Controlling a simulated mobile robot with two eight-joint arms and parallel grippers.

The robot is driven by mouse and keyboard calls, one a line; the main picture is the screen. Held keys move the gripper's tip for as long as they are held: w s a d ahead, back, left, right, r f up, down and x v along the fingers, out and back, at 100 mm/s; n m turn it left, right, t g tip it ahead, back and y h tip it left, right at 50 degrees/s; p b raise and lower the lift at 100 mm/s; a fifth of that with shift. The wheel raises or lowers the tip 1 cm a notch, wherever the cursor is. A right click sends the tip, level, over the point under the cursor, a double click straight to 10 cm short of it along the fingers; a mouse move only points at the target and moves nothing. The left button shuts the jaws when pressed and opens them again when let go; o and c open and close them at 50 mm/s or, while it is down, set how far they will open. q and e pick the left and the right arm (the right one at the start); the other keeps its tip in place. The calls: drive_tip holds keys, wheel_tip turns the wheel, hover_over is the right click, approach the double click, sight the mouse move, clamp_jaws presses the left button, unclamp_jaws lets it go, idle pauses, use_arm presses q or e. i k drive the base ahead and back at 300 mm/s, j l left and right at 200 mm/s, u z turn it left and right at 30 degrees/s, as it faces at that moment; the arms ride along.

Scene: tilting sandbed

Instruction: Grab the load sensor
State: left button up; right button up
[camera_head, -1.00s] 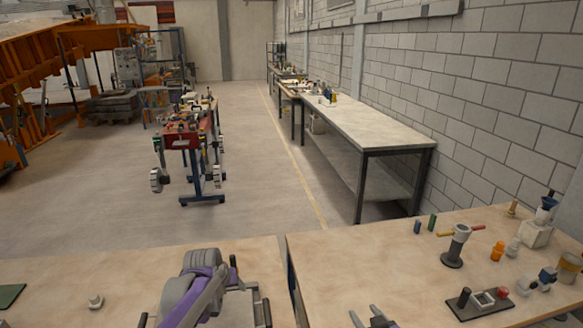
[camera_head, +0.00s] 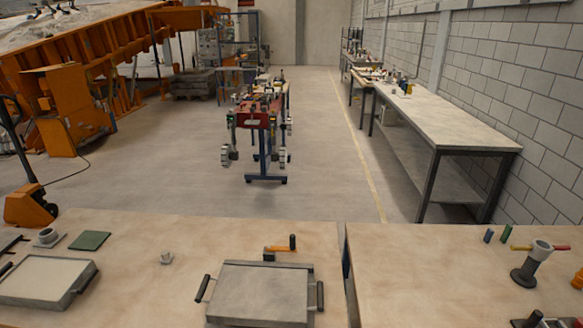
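Either could be the load sensor; I cannot tell which from this view. Neither of my grippers is in view, so their state is hidden.
A grey tray with black handles (camera_head: 262,289) lies centre front, with an orange-and-black hammer-like tool (camera_head: 282,247) behind it. A pale-topped tray (camera_head: 45,281) and green plate (camera_head: 89,240) lie left. A dark-based grey stand (camera_head: 530,265) is on the right table.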

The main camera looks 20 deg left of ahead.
sight(166, 257)
drive_tip(key=u, duration=1.55)
drive_tip(key=i+j, duration=0.5)
drive_tip(key=i, duration=0.15)
drive_tip(key=i+j, duration=0.45)
drive_tip(key=i, duration=0.2)
drive_tip(key=i+j+z, duration=0.1)
drive_tip(key=i+j, duration=0.4)
drive_tip(key=i, duration=0.15)
